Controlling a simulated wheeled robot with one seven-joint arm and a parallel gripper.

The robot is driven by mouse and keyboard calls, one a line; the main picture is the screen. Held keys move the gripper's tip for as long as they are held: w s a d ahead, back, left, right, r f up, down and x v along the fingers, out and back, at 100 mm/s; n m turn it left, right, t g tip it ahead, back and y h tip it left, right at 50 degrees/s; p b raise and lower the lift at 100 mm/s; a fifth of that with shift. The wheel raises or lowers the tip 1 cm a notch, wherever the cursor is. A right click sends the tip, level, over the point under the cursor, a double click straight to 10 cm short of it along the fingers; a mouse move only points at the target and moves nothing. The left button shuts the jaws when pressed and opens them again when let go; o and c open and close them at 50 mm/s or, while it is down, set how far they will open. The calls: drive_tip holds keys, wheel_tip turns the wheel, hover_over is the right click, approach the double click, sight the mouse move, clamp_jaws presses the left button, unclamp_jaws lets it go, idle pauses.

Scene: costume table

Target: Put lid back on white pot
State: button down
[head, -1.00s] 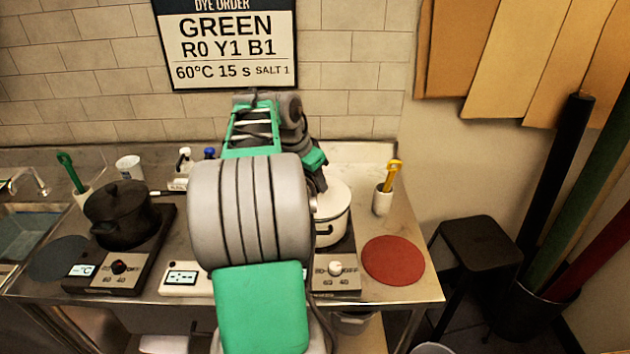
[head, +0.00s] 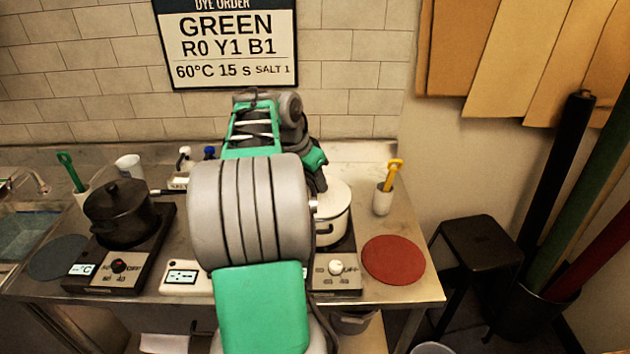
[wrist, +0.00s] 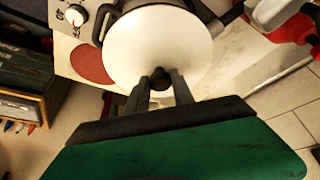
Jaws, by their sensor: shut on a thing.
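The white pot (head: 334,224) with a dark rim stands on the right hot plate (head: 340,276); my arm hides its left part in the head view. In the wrist view the white lid (wrist: 158,42) fills the top middle, with a dark pot handle showing past its left edge. My gripper (wrist: 160,84) is shut on the lid's black knob (wrist: 160,74). The lid lies over the pot; I cannot tell whether it rests fully on the rim.
A black pot (head: 120,212) stands on the left hot plate. A red round mat (head: 393,260) lies bare right of the white pot. A white cup with a yellow-handled tool (head: 383,200) stands behind the mat. A black stool (head: 476,246) is beside the table.

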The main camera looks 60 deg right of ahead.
idle(0.4)
drive_tip(key=c, duration=0.5)
unclamp_jaws()
drive_tip(key=shift+r+p, duration=2.95)
drive_tip(key=shift+r, duration=0.6)
drive_tip(key=shift+c, duration=0.3)
clamp_jaws()
